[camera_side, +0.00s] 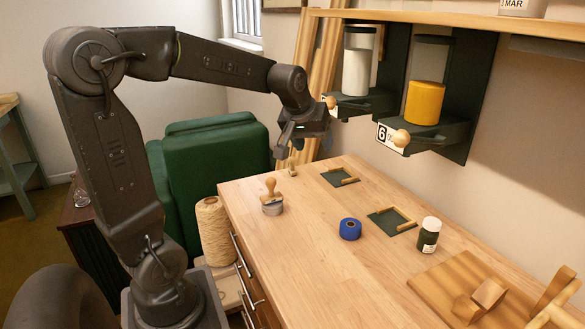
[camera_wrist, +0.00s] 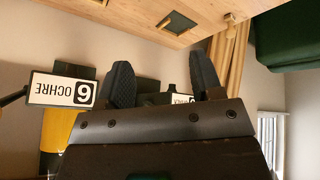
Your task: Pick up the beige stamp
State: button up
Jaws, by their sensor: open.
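The beige stamp (camera_side: 271,188) has a pale wooden knob handle and stands upright near the left edge of the wooden table. Its lower part is a round grey base; I cannot tell whether that is its own or a tin under it. My gripper (camera_side: 301,145) is in the air above the table's far end, beyond and above the stamp, and apart from it. In the wrist view my gripper (camera_wrist: 161,64) shows two dark fingers spread apart with nothing held between them. The stamp is not in the wrist view.
A blue tape roll (camera_side: 350,229), a dark jar with white lid (camera_side: 429,235) and two green mats with wooden rails (camera_side: 341,177) (camera_side: 392,222) are on the table. Wall holders carry white (camera_side: 357,62) and ochre (camera_side: 425,102) containers near my gripper. A wooden board (camera_side: 440,287) lies in front.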

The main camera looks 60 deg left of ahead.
jog(key=w+a+f+n+y, duration=0.1)
jog(key=w+a+n, duration=0.1)
jog(key=a, duration=0.4)
jog(key=w+a+f+n, duration=0.1)
jog(key=a+f+n, duration=0.1)
jog(key=a, duration=0.3)
jog(key=n+g, duration=0.1)
jog(key=n, duration=0.2)
send_near(292, 159)
jog(key=shift+y, duration=0.4)
jog(key=x, duration=1.1)
jog(key=shift+d, duration=0.25)
jog(key=shift+w+a+f, duration=0.15)
jog(key=shift+f, duration=0.2)
jog(key=c, duration=1)
